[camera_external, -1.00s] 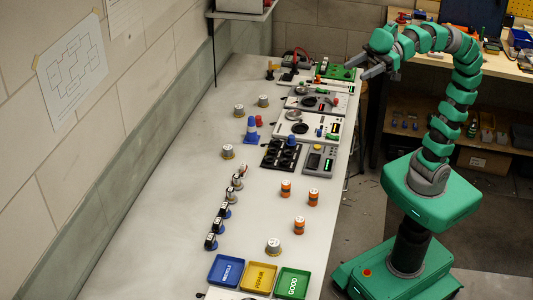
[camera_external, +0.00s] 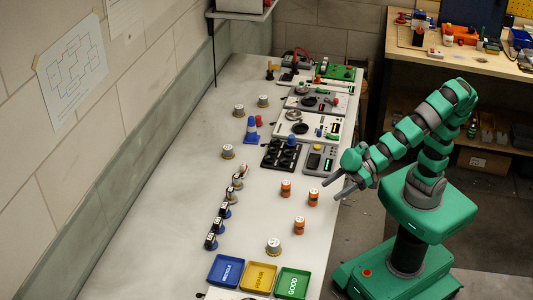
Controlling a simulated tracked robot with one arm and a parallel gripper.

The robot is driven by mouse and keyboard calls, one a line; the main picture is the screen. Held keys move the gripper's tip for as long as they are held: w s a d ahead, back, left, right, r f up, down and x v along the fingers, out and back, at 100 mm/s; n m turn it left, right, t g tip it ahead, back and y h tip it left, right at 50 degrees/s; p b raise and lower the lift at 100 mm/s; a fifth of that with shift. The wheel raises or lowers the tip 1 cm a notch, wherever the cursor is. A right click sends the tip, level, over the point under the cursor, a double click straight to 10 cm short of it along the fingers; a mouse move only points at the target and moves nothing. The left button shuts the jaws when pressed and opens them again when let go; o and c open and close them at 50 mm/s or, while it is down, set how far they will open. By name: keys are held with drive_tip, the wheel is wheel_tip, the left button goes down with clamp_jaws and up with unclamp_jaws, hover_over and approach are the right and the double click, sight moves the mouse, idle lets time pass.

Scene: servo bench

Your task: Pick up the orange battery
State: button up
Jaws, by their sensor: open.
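Three orange batteries with pale tops stand upright on the white bench: one on the left (camera_external: 286,188), one on the right (camera_external: 313,197) and one nearer the front (camera_external: 299,225). My gripper (camera_external: 330,190) is open and empty. In the picture it is just right of the right-hand battery, by the bench's right edge, with its fingers pointing left. I see no contact with any battery. Its exact height above the bench cannot be told.
Blue (camera_external: 226,270), yellow (camera_external: 259,277) and green (camera_external: 292,283) trays lie at the front. A grey meter (camera_external: 319,160) and a black holder (camera_external: 282,154) lie behind the batteries. The bench left of the batteries has clear room.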

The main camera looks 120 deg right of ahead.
wheel_tip(320, 180, down, 5)
drive_tip(key=d, duration=0.1)
approach(300, 219)
drive_tip(key=x, duration=0.5)
drive_tip(key=shift+d+f+b, duration=0.2)
drive_tip(key=shift+f+b, duration=0.15)
drive_tip(key=shift+a+b+x, duration=0.15)
drive_tip(key=shift+b+x, duration=0.4)
drive_tip(key=shift+x, duration=0.75)
drive_tip(key=shift+a+b+x, duration=0.1)
drive_tip(key=shift+b+x, duration=0.45)
drive_tip(key=shift+x, duration=0.75)
drive_tip(key=c, duration=1.1)
